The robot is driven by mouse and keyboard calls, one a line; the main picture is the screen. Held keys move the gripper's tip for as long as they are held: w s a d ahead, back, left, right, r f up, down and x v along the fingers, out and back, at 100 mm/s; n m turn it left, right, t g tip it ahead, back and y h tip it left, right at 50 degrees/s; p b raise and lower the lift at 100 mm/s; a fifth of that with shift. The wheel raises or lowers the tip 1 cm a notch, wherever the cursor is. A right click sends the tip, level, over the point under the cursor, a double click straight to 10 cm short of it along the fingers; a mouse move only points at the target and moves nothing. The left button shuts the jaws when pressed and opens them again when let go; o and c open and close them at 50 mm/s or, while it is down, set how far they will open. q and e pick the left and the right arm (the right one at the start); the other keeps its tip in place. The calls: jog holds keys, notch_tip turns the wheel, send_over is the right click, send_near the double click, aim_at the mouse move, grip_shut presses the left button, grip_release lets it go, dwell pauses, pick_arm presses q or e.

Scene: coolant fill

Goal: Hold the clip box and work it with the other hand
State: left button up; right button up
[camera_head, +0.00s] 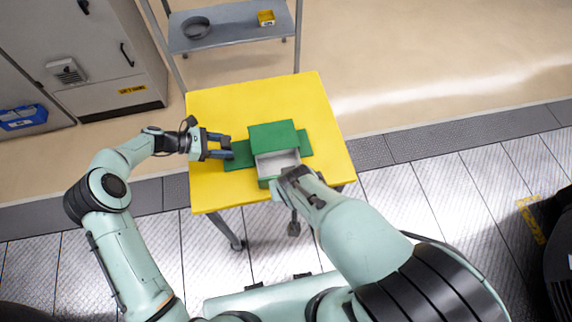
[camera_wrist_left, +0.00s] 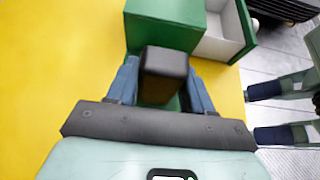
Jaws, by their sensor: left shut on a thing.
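The clip box is a green box (camera_head: 272,135) on a flat green base (camera_head: 240,156) on the yellow table. Its drawer is pulled partly out toward me, showing a pale inside (camera_head: 276,162); the left wrist view also shows the drawer (camera_wrist_left: 222,35) beside the green body (camera_wrist_left: 165,25). My left gripper (camera_head: 222,149) is at the base's left end. It is shut on the black block (camera_wrist_left: 164,66) of the clip box. My right gripper (camera_wrist_left: 268,112) is near the drawer's front, with its fingers apart and a gap to the drawer.
The yellow table (camera_head: 217,102) has free room behind and left of the box. A grey shelf (camera_head: 232,25) behind it holds a dark ring (camera_head: 196,27) and a small yellow bin (camera_head: 266,18). A grey cabinet (camera_head: 95,50) stands at the back left.

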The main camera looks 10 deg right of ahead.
pick_arm(q)
jog(key=o, duration=1)
